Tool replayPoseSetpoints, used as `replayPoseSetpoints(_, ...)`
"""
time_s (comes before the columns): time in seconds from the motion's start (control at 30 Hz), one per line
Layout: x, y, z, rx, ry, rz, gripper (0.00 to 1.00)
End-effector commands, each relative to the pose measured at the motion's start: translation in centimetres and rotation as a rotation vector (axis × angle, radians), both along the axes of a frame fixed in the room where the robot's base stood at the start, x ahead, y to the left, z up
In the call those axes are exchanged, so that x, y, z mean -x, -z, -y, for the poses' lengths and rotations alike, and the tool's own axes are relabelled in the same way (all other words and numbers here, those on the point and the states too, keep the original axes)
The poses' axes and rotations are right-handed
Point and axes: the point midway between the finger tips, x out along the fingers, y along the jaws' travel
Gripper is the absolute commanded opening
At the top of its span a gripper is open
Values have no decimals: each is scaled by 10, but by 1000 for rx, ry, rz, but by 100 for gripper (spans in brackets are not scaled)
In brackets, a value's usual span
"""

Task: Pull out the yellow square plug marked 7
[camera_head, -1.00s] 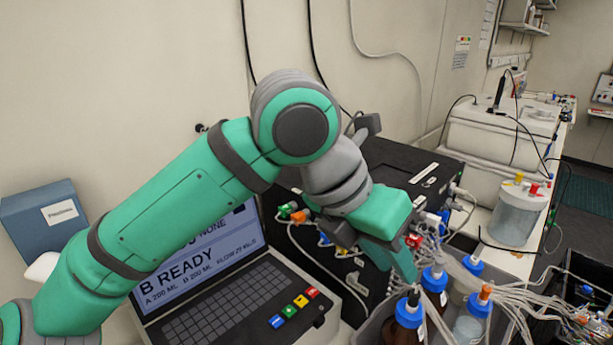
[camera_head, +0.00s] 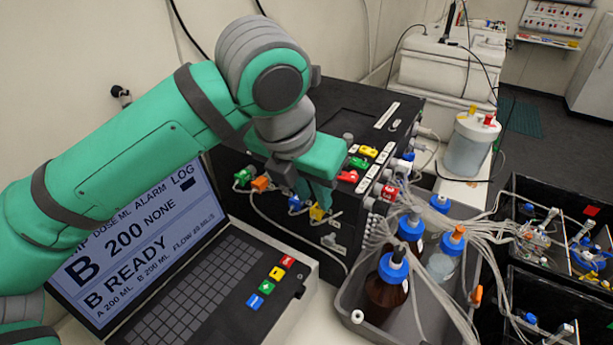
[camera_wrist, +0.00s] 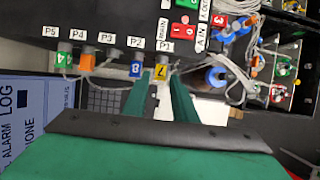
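The yellow square plug marked 7 (camera_wrist: 161,72) sits at the port labelled P1 on the black box. In the head view the yellow plug (camera_head: 317,212) shows low on the box's front, just below my fingers. My gripper (camera_wrist: 163,78) is open, with its two green fingers apart. In the wrist view the plug appears between the fingertips, with a gap on the right; contact is not clear. In the head view my gripper (camera_head: 308,196) partly hides the plug area.
A blue plug marked 8 (camera_wrist: 136,69) is close on the left, with orange (camera_wrist: 87,62) and green (camera_wrist: 64,59) plugs beyond. Red and green plugs line the box's side. Tubes run near the plugs. Blue-capped bottles (camera_head: 385,285) stand in a grey tray; a laptop (camera_head: 190,290) is at left.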

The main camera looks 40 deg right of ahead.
Motion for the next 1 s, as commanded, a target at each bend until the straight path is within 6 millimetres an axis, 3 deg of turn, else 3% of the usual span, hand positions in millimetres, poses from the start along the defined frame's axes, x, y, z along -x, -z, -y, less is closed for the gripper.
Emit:
replayPoseSetpoints(0.3,-4,32,12,0,2,-2,25)
replayPoseSetpoints(0.67,-5,36,14,0,1,0,25)
replayPoseSetpoints(0.8,-5,36,14,0,1,0,0)
replayPoseSetpoints(1.0,-5,35,14,0,1,-1,0)
